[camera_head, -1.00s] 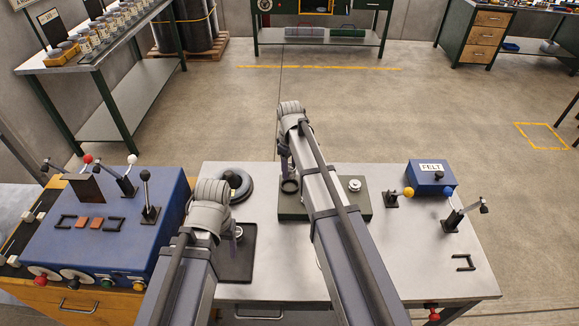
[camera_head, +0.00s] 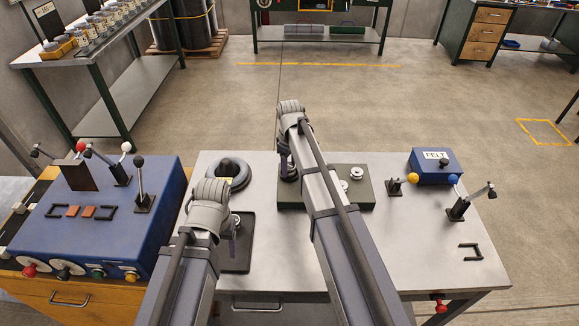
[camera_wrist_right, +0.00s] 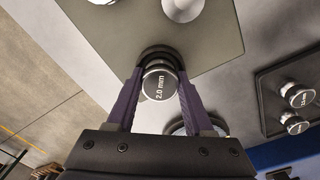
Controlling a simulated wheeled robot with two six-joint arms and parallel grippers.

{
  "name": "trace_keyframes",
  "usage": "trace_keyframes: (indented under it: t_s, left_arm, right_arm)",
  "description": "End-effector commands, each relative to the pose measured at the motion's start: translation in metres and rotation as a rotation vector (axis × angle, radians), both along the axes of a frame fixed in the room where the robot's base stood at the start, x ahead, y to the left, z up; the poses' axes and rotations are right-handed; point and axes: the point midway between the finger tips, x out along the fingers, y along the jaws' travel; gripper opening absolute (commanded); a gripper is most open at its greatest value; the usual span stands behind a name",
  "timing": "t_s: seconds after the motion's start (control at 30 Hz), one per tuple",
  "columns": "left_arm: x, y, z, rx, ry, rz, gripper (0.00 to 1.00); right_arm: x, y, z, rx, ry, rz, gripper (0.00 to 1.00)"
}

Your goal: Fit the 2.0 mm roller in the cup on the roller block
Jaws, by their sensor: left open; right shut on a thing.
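My right gripper (camera_wrist_right: 160,80) is shut on the 2.0 mm roller (camera_wrist_right: 159,88), a silver cylinder with its label facing the wrist camera. The roller is over the dark round cup (camera_wrist_right: 160,50) on the grey-green roller block (camera_wrist_right: 215,35). The cup's rim shows behind the roller; whether the roller is inside it I cannot tell. In the head view the right gripper (camera_head: 286,172) is at the left part of the block (camera_head: 366,200). My left gripper (camera_head: 233,232) is open over the dark tray (camera_head: 236,263), partly hidden by its own arm.
Silver knobs (camera_head: 356,173) stand on the block's right part. A black ring (camera_head: 232,170) lies behind the tray. Rollers, one marked 2.5 mm (camera_wrist_right: 298,95), sit in the tray. A blue console (camera_head: 95,225) is at left; a FELT box (camera_head: 436,167) and levers are at right.

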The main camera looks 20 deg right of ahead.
Motion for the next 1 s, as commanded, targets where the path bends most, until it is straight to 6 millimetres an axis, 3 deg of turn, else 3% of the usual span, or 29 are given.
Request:
trace_keyframes:
  t_s: [0.03, 0.33, 0.57, 1.0]
  left_arm:
    - [0.000, 0.000, -0.006, 0.000, 0.000, 0.000, 0.66]
    - [0.000, 0.000, -0.006, 0.000, 0.000, 0.000, 0.66]
    - [0.000, 0.000, 0.011, 0.000, 0.000, -0.001, 0.66]
    - [0.000, 0.000, 0.074, 0.000, 0.000, -0.001, 0.66]
  right_arm:
    - [-0.009, 0.002, -0.006, -0.001, 0.014, 0.006, 0.53]
    - [-0.011, 0.003, -0.006, -0.001, 0.014, 0.008, 0.87]
    - [-0.012, 0.004, 0.011, 0.000, 0.011, 0.008, 0.87]
    - [-0.008, 0.002, 0.074, -0.002, -0.007, 0.002, 0.87]
